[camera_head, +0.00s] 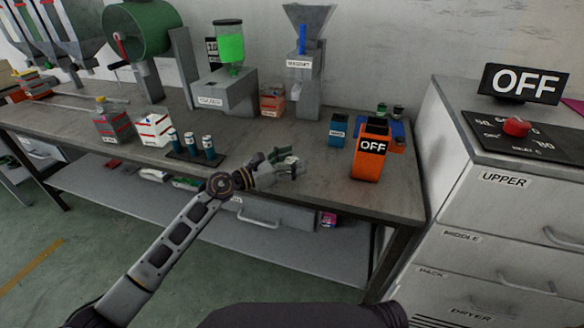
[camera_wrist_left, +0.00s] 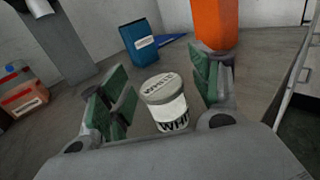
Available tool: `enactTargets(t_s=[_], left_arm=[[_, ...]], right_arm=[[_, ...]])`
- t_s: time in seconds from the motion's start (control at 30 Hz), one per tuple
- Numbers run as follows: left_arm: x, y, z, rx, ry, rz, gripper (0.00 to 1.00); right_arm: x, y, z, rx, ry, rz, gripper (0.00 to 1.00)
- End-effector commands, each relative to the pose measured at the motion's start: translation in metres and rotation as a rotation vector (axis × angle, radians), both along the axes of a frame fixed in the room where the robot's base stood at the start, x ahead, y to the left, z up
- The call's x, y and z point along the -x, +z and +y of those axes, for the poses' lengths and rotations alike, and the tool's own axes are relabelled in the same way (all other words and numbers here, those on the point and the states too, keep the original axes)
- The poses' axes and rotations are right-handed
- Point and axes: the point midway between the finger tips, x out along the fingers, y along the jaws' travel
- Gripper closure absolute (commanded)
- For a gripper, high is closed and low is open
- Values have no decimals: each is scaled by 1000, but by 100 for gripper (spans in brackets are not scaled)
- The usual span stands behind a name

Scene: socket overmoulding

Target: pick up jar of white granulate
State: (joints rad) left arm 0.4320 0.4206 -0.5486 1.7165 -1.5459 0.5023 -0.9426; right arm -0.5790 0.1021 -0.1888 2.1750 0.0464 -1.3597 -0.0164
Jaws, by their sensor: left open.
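The jar of white granulate (camera_wrist_left: 165,103) stands upright on the table, with a pale lettered lid and a label whose visible letters read "WHI". In the left wrist view it sits between the green-padded fingers of my left gripper (camera_wrist_left: 163,86), with a gap on both sides. The jar's lower part is hidden by the gripper body. In the head view my left gripper (camera_head: 284,165) is low over the table's front edge, open, and mostly hides the jar. My right gripper is not in view.
An orange device (camera_head: 368,155) with an OFF sign stands to the right, with a small blue box (camera_head: 338,130) behind. Several dark vials (camera_head: 191,146) stand in a rack to the left. A grey drawer cabinet (camera_head: 500,200) bounds the right side.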

Motion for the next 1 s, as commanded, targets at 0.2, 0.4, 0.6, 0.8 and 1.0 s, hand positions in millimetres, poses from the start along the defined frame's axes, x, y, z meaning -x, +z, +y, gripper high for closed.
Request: enactTargets(t_s=[0.2, 0.4, 0.6, 0.8, 1.0], left_arm=[[0, 0, 0, 0, 0, 0, 57], [0, 0, 0, 0, 0, 0, 83], [0, 0, 0, 0, 0, 0, 87], [0, 3, 0, 0, 0, 0, 87], [0, 16, 0, -1, 0, -3, 87]], right_arm=[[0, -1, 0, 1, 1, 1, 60], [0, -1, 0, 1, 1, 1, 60], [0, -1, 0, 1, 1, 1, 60], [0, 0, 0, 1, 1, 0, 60], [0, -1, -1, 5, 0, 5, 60]])
